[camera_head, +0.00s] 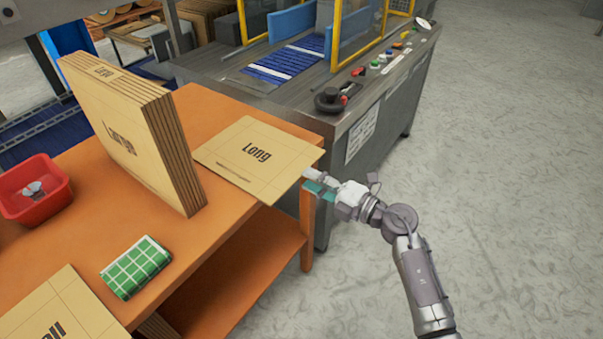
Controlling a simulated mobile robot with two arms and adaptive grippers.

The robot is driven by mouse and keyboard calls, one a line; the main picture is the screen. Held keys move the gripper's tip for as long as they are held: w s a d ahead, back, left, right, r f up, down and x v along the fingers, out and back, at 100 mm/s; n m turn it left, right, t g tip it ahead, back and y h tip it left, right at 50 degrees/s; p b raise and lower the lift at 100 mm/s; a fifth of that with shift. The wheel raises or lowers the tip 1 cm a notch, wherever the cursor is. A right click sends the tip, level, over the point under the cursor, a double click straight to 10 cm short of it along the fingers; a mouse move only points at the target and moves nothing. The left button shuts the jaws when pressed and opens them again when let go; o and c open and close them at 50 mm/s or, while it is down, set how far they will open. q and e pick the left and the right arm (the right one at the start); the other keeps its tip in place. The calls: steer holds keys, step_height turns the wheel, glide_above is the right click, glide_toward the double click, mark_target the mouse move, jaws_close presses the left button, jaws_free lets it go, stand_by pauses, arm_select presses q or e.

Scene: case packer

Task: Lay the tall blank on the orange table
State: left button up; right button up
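A flat cardboard blank marked "Long" (245,158) lies over the far right part of the orange table (205,250), its near corner reaching past the table's edge. My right gripper (312,181) is at this blank's right edge and appears shut on it. Another flat blank (62,312) lies at the near left, cut off by the picture's bottom; its partly visible label ends in "ll", so it may be the tall blank. My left gripper is not in view.
A thick upright stack of cardboard (135,130) stands on the table, left of the "Long" blank. A red bin (35,188) and a green checked cloth (136,267) are on the table. A grey machine (345,100) stands behind it. Floor at right is clear.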

steer(key=v, duration=0.8)
steer(key=s+d+f+m+t+h, duration=0.2)
steer(key=d+f+m+h, duration=0.45)
steer(key=f+m, duration=0.4)
steer(key=s+d+f+m+t+h, duration=0.2)
steer(key=d+f+m+h, duration=0.4)
steer(key=f+m, duration=0.4)
steer(key=s+d+f+m+g+h, duration=0.1)
steer(key=s+f+m+g+h, duration=0.35)
steer(key=s+f, duration=0.8)
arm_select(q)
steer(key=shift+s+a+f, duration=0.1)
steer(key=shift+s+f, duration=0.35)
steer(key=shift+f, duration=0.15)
arm_select(e)
steer(key=s+a+f+g+y, duration=0.1)
steer(key=s+f+g, duration=0.3)
steer(key=s, duration=0.4)
steer(key=s+a+f+m+g+y, duration=0.1)
steer(key=s+f+g, duration=0.3)
steer(key=s, duration=0.4)
steer(key=shift+a+f+m+y, duration=0.3)
steer(key=shift+f, duration=0.6)
steer(key=shift+w, duration=0.1)
arm_select(q)
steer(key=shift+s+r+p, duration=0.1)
steer(key=shift+p, duration=0.25)
arm_select(e)
steer(key=shift+r, duration=0.1)
